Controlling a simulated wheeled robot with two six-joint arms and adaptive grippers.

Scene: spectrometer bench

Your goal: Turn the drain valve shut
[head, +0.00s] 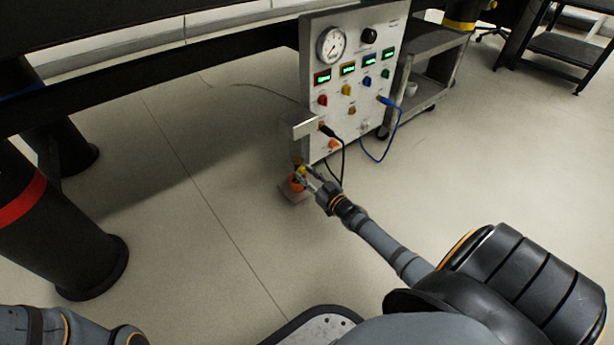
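The drain valve (296,184) is a small orange part with a yellow piece on top. It sits low on a pale block near the floor, at the lower left corner of the instrument panel. My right gripper (304,176) reaches it from the right, with its fingertips at the valve. The two fingers look spread, but the tips overlap the valve, and I cannot tell whether they grip it. The valve's handle angle is too small to read. Only part of my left arm shows in the bottom left corner; its gripper is out of view.
The panel (336,80) with a gauge (331,44), displays and coloured knobs stands above and behind the valve. A black cable and a blue cable (391,128) hang from it. A grey cart (430,65) stands to the right. Thick dark table legs (62,225) stand left. The floor between is clear.

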